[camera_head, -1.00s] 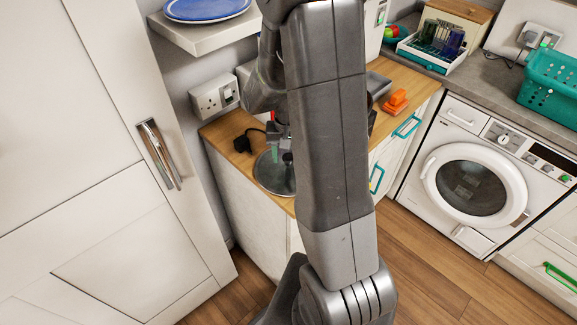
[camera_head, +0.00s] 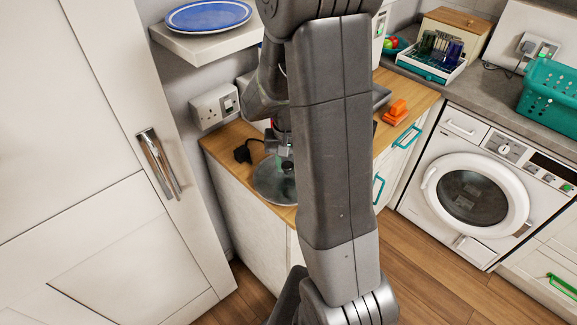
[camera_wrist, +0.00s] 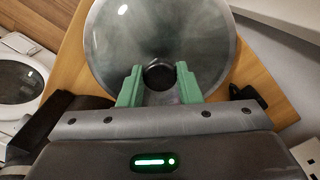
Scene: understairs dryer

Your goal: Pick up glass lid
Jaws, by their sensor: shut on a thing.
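The glass lid (camera_wrist: 180,32) is a round, clear disc with a metal rim and a dark knob (camera_wrist: 159,76) at its centre. In the wrist view it fills the upper middle, over the wooden counter. My gripper (camera_wrist: 160,84) has its green fingertips shut on the knob, one on each side. In the head view the lid (camera_head: 268,182) shows low on the counter's near end, partly hidden by my arm. I cannot tell whether the lid touches the wood or is slightly above it.
The wooden counter (camera_head: 222,136) holds a black plug (camera_head: 242,152) left of the lid and an orange item (camera_head: 396,112) farther back. A wall socket (camera_head: 212,106) and a shelf with a blue plate (camera_head: 208,14) are close by. A washing machine (camera_head: 470,190) stands right.

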